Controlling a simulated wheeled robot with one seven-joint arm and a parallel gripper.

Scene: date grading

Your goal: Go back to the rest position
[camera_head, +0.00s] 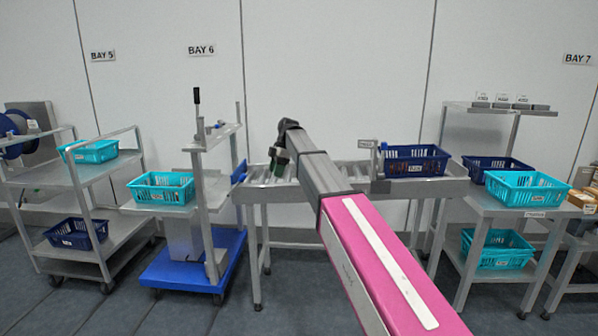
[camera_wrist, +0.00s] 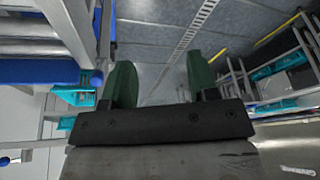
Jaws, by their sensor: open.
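My gripper (camera_wrist: 158,88) shows in the wrist view with two dark green fingers held apart and nothing between them. In the head view my pink and grey arm reaches forward, and my gripper (camera_head: 279,160) is at its far end, over the left part of the roller conveyor (camera_head: 270,183). The fingers are small and partly hidden by the wrist there. In the wrist view the space between the fingers shows grey floor with a drain strip.
A navy crate (camera_head: 414,160) stands at the conveyor's right end. A teal crate (camera_head: 162,188) sits on the blue-based cart (camera_head: 190,270) to the left. Another teal crate (camera_head: 527,188) is on the right table (camera_head: 487,205). Open floor (camera_head: 310,290) lies in front.

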